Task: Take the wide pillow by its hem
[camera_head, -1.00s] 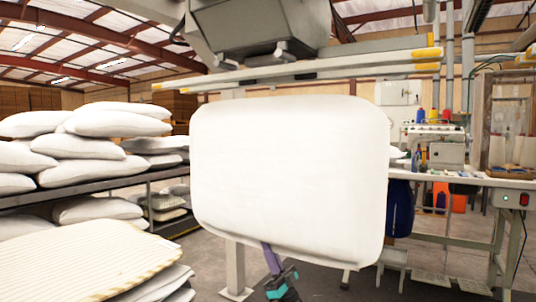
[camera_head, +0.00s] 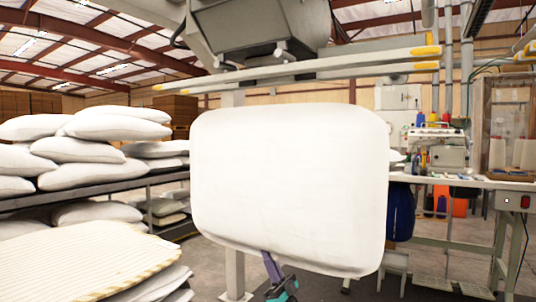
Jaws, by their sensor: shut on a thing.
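The wide white pillow (camera_head: 290,185) hangs upright and flat in the middle of the view, its broad face toward the camera. Its lower edge, the hem (camera_head: 320,269), runs just above the floor area of the picture. My gripper (camera_head: 268,257) is below it, with a purple finger and teal and black parts. It is shut on the hem, left of the middle of the lower edge. The pillow hides the finger ends and whatever is behind it.
A grey machine (camera_head: 255,35) with yellow-tipped bars (camera_head: 340,70) is above the pillow, with a gap between. Stacked pillows (camera_head: 80,150) fill a shelf at left; a striped pile (camera_head: 80,262) is in front. A sewing table (camera_head: 470,182) stands at right. Some floor is clear between.

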